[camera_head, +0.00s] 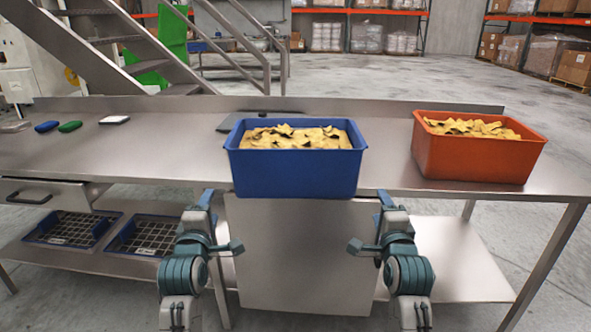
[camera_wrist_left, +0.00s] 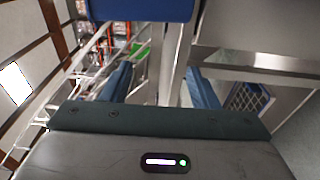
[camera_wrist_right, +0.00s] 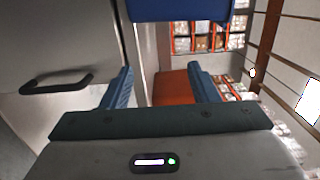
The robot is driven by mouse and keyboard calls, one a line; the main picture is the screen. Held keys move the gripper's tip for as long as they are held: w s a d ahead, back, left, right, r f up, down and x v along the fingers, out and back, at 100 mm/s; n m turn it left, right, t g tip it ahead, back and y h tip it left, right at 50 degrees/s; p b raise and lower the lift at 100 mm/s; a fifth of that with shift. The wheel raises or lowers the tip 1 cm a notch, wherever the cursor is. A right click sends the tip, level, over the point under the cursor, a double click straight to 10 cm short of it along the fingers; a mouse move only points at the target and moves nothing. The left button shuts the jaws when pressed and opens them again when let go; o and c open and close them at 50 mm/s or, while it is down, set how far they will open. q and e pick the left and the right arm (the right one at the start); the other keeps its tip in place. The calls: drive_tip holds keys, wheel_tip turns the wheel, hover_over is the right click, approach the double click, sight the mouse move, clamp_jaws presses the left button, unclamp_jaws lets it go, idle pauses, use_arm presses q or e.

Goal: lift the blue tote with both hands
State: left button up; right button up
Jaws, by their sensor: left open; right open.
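The blue tote (camera_head: 295,174) stands upright at the front edge of the steel table, filled with yellow, chip-like pieces (camera_head: 295,137). Its underside edge also shows at the top of the left wrist view (camera_wrist_left: 140,9) and the right wrist view (camera_wrist_right: 178,9). My left gripper (camera_head: 221,222) is open and empty, below and in front of the tote's left end. My right gripper (camera_head: 370,222) is open and empty, below and in front of its right end. Neither gripper touches the tote.
An orange tote (camera_head: 470,160) with similar contents stands to the right on the steel table (camera_head: 150,150). A drawer (camera_head: 45,193) with a handle is at the left under the tabletop. Small blue (camera_head: 47,126) and green (camera_head: 70,126) items lie at the back left.

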drive_tip(key=shift+w, duration=0.1)
use_arm(q)
drive_tip(key=w+d, duration=0.1)
drive_tip(key=w, duration=1.3)
drive_tip(key=shift+d, duration=0.25)
use_arm(e)
drive_tip(key=w+a, duration=0.1)
drive_tip(key=w, duration=1.3)
drive_tip(key=shift+a, duration=0.25)
use_arm(q)
drive_tip(key=shift+f, duration=0.1)
use_arm(e)
drive_tip(key=shift+f, duration=0.1)
use_arm(q)
drive_tip(key=shift+d, duration=0.1)
use_arm(e)
drive_tip(key=shift+a, duration=0.1)
use_arm(q)
drive_tip(key=shift+d, duration=0.45)
use_arm(e)
drive_tip(key=shift+a, duration=0.45)
